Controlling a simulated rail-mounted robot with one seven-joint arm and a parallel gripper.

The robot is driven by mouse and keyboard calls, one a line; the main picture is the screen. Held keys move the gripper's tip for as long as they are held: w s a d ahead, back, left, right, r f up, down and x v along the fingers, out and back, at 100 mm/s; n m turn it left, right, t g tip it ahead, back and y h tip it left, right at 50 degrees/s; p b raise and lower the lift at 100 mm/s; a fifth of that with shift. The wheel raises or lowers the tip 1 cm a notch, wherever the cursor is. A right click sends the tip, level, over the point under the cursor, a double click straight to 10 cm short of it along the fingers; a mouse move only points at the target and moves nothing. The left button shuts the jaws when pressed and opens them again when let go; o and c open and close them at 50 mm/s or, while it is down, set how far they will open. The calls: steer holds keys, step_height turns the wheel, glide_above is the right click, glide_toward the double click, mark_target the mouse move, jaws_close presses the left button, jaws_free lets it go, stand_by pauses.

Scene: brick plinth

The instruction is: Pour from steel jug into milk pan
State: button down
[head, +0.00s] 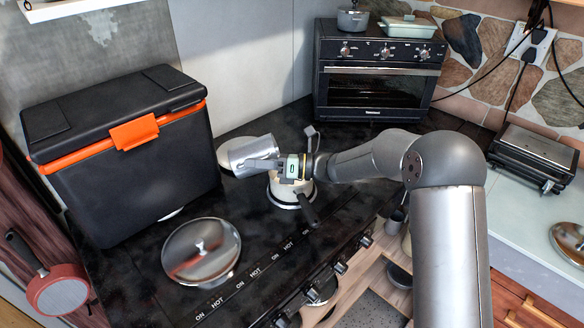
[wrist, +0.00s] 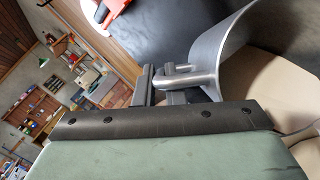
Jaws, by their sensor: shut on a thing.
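The steel jug (head: 246,152) is in the air over the hob, tipped well over, its body lying nearly sideways. My gripper (head: 282,166) is shut on its handle. In the wrist view, the fingers (wrist: 165,85) close on the handle, and the jug's curved wall (wrist: 225,48) rises to the right. The cream milk pan (head: 285,193) stands upright on the hob below my gripper, its dark handle (head: 308,212) pointing toward the front. My gripper partly hides the pan's top. I cannot see any contents or a stream.
A black cool box (head: 120,165) with an orange latch stands left of the jug. A lidded steel pan (head: 201,250) sits front left on the hob (head: 262,235). A black oven (head: 375,75) is behind. A grill (head: 535,155) stands at right.

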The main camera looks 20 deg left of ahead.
steer(key=shift+w+d+r+y+b, duration=0.25)
steer(key=shift+d+y+b, duration=0.1)
steer(key=shift+d, duration=0.1)
steer(key=shift+w+d+r+y+b, duration=0.15)
steer(key=shift+w+d+y+b, duration=0.1)
steer(key=shift+d+y+b, duration=0.15)
stand_by(0.7)
steer(key=shift+w+d+r+m+g+y, duration=0.3)
steer(key=shift+d+y, duration=0.2)
steer(key=shift+y, duration=0.2)
steer(key=shift+w+d+r+m+g+y, duration=0.1)
steer(key=shift+w+d+r+m+y, duration=0.15)
steer(key=shift+d+r+y, duration=0.3)
stand_by(1.6)
steer(key=shift+w+d+r+m+y+p, duration=0.1)
steer(key=shift+w+d+m+y+p, duration=0.2)
steer(key=shift+y, duration=0.35)
steer(key=shift+w+d+r+m+y, duration=0.1)
steer(key=shift+d+m+y, duration=0.25)
steer(key=shift+y, duration=0.3)
stand_by(0.4)
steer(key=shift+w+d+r+m+t+y, duration=0.1)
steer(key=shift+w+d+m+t+y, duration=0.2)
steer(key=shift+d+y, duration=0.3)
steer(key=shift+w+d+m+t+y, duration=0.2)
steer(key=shift+d+m+y, duration=0.2)
steer(key=shift+y, duration=0.3)
stand_by(0.7)
